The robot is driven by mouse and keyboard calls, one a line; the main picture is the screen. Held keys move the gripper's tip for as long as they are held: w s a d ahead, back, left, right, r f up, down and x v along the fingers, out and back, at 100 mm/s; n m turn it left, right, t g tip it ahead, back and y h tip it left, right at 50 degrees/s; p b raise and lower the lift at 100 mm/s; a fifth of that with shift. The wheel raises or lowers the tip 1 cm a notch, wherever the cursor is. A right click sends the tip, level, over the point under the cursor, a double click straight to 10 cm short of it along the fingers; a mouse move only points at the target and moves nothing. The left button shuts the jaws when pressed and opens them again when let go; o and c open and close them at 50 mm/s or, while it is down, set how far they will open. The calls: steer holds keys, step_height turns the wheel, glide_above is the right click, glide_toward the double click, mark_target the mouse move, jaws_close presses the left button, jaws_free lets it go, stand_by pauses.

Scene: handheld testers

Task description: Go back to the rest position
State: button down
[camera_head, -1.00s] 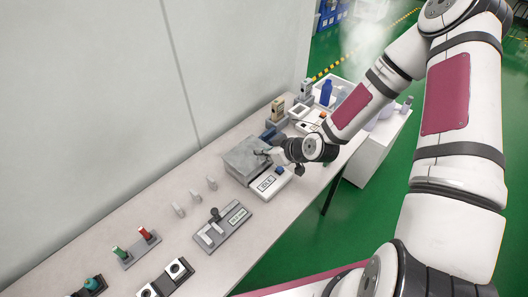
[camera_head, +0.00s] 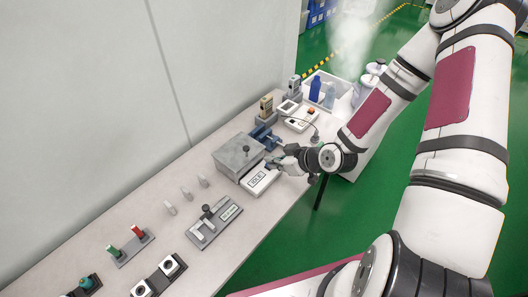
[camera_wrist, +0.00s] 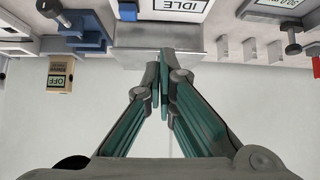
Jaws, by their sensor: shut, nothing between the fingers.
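My gripper (camera_head: 272,160) is shut and empty. It is at the right of the grey box (camera_head: 232,152) and above the far end of the white IDLE unit (camera_head: 256,184); I cannot tell its exact height. In the wrist view, its two green-sided fingers (camera_wrist: 162,84) meet at the tips with nothing between them. The IDLE label (camera_wrist: 182,5) shows upside down at the top of that view.
A blue vise (camera_head: 264,136) stands just behind my gripper. A beige OFF tester (camera_wrist: 61,76) is near it in the wrist view. A grey lever plate (camera_head: 214,225) and small upright pegs are nearer.

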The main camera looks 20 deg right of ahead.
steer(key=shift+s+d+f, duration=0.15)
steer(key=shift+s+d, duration=0.1)
steer(key=shift+s, duration=0.15)
steer(key=s+d+r+m+g+h, duration=0.1)
steer(key=s+d+r+h, duration=0.2)
steer(key=r, duration=0.8)
steer(key=s+d+r+m+g+h, duration=0.15)
steer(key=d+r+h, duration=0.25)
steer(key=r, duration=0.6)
steer(key=s+a+r+m, duration=0.2)
steer(key=s+a+r, duration=0.1)
steer(key=s+r, duration=0.5)
steer(key=s+a+r+m+y, duration=0.1)
steer(key=s+a+r+m, duration=0.1)
steer(key=s+r, duration=0.6)
steer(key=shift+s+a+m, duration=0.3)
steer(key=shift+a+m, duration=0.1)
steer(key=shift+m, duration=0.05)
steer(key=shift+r, duration=0.1)
